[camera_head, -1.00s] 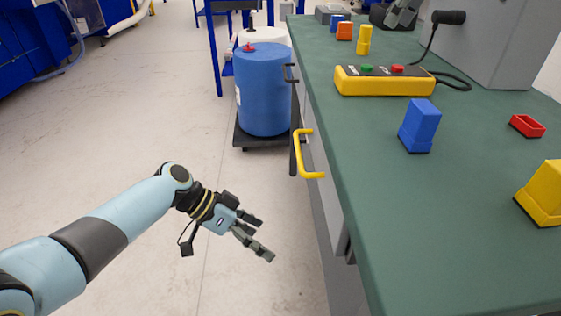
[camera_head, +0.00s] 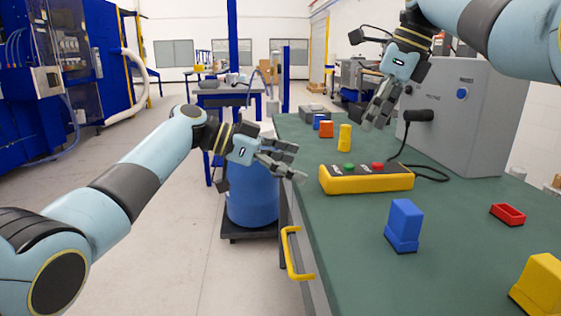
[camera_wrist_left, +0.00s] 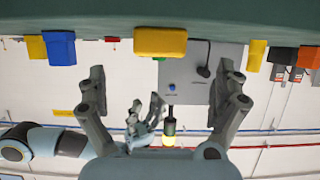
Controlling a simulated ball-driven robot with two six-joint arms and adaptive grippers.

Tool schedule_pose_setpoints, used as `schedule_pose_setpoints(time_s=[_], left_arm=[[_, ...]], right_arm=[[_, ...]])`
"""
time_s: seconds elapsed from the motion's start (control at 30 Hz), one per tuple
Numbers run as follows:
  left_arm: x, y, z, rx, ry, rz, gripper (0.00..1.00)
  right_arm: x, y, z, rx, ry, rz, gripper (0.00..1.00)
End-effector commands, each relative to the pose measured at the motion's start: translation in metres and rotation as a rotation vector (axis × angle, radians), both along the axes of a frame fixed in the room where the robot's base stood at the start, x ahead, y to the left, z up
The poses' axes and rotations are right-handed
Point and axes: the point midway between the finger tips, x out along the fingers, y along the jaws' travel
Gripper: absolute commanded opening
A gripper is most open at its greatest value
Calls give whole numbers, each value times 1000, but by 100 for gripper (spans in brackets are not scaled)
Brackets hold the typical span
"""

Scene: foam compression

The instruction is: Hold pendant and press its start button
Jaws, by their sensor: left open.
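The yellow pendant (camera_head: 366,182) lies on the green bench with a green button (camera_head: 348,167) and a red button (camera_head: 377,166) on top. Its dark cable runs off its right end. In the left wrist view, which looks upside down, the pendant (camera_wrist_left: 160,42) shows ahead between my fingers. My left gripper (camera_head: 294,163) is open and empty, near the bench's left edge, left of the pendant and apart from it. My right gripper (camera_head: 378,112) is above and behind the pendant, pointing down, empty, its fingers apart; it also shows in the left wrist view (camera_wrist_left: 146,104).
A grey cabinet (camera_head: 470,120) stands behind the pendant. A blue block (camera_head: 404,225), a red tray (camera_head: 508,214) and a yellow block (camera_head: 540,285) are nearer on the bench. A yellow cylinder (camera_head: 345,138) stands behind. A yellow handle (camera_head: 290,255) juts from the bench side.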

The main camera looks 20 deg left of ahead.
Motion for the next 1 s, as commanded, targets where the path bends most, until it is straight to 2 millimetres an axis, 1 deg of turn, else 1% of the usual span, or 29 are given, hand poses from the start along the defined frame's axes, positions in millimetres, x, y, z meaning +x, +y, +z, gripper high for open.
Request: schedule_pose_setpoints(time_s=[0.03, 0.2, 0.4, 0.57, 0.8, 0.83, 1.0], left_arm=[[4, -10, -2, -5, 1, 0, 99], [15, -38, -15, -4, 1, 0, 99], [25, -60, -26, -3, 1, 0, 99], [28, -67, -30, 0, 1, 1, 99], [28, -68, -31, 0, 0, 1, 99], [28, -68, -31, 0, 0, 1, 98], [28, -68, -31, 0, 1, 1, 76]], right_arm=[[0, 0, 0, 0, 0, 0, 38], [0, 0, 0, 0, 0, 0, 38], [0, 0, 0, 0, 0, 0, 38], [0, 0, 0, 0, 0, 0, 38], [0, 0, 0, 0, 0, 0, 38], [0, 0, 0, 0, 0, 0, 38], [0, 0, 0, 0, 0, 0, 38]])
